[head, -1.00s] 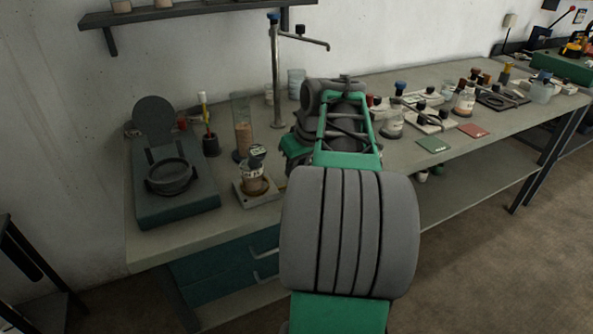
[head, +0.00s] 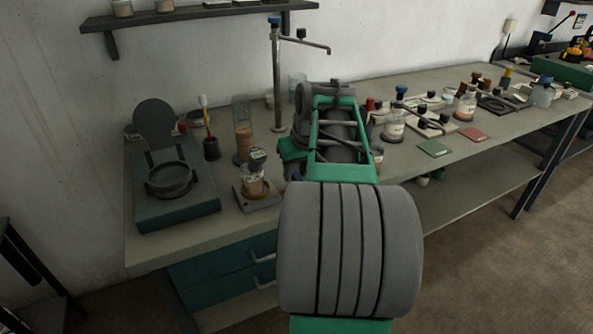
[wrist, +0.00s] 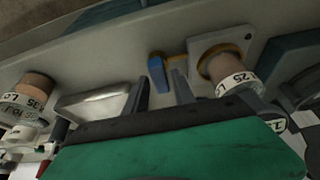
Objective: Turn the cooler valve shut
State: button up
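In the wrist view a small blue lever (wrist: 158,74) stands on the pale bench top, next to a yellow-orange piece (wrist: 175,60). It looks like the cooler valve's handle, though no label on it can be read. My gripper (wrist: 158,92) has its two dark fingers apart, with the lever just beyond and between the tips. Nothing is held between them, and I cannot tell whether either finger touches the lever.
A labelled jar (wrist: 225,71) on a square plate stands close right of the lever; the head view shows it (head: 253,182) left of my arm. A pale block (wrist: 95,102) and another labelled jar (wrist: 33,90) lie left. A tall tap post (head: 277,90) rises behind.

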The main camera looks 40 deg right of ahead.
jog(key=shift+o, duration=0.9)
jog(key=d+p+v, duration=0.1)
jog(key=v, duration=0.6)
jog(key=shift+a+r, duration=0.4)
jog(key=shift+a, duration=0.15)
jog(key=shift+s, duration=0.15)
